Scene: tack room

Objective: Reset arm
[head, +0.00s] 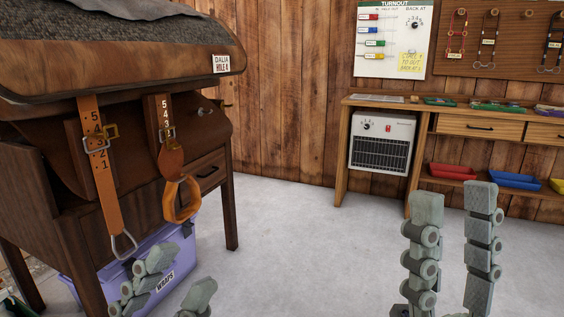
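My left gripper (184,270) is at the lower left, in front of the purple box. Its grey-green jointed fingers are apart with nothing seen between them; its base is cut off by the bottom edge. Neither gripper visibly holds anything.
A wooden saddle stand (60,240) with hanging leather straps (100,165) fills the left. A purple box (178,248) labelled WRAPS sits beneath. A workbench (380,104), white heater (381,143) and colored trays (514,180) stand at right. Pale floor (300,240) between is clear.

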